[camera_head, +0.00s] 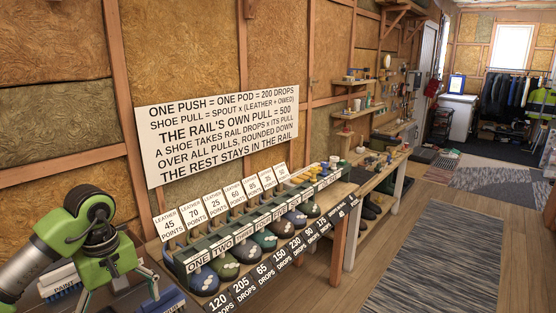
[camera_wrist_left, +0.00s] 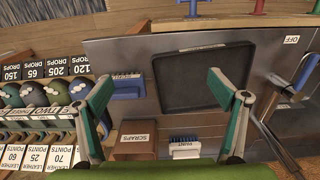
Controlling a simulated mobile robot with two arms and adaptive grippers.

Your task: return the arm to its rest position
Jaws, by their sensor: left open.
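My left arm (camera_head: 90,235), green and grey, comes in from the left in the head view. Its gripper (camera_head: 122,290) points down at the bottom left, beside the near end of the shoe rail, and is partly cut off by the frame. In the left wrist view the gripper (camera_wrist_left: 162,85) is open. Its two green fingers stand wide apart with nothing between them, and a dark, empty shallow tray (camera_wrist_left: 200,80) shows below and beyond them. My right gripper is in neither view.
The rail of shoes (camera_head: 255,245) with numbered plates runs along the bench to my right. The wrist view shows a box marked SCRAPS (camera_wrist_left: 136,140), a blue brush (camera_wrist_left: 185,148) and another blue item (camera_wrist_left: 127,87). A lettered sign (camera_head: 220,130) hangs on the wall. Open floor (camera_head: 355,285) lies right.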

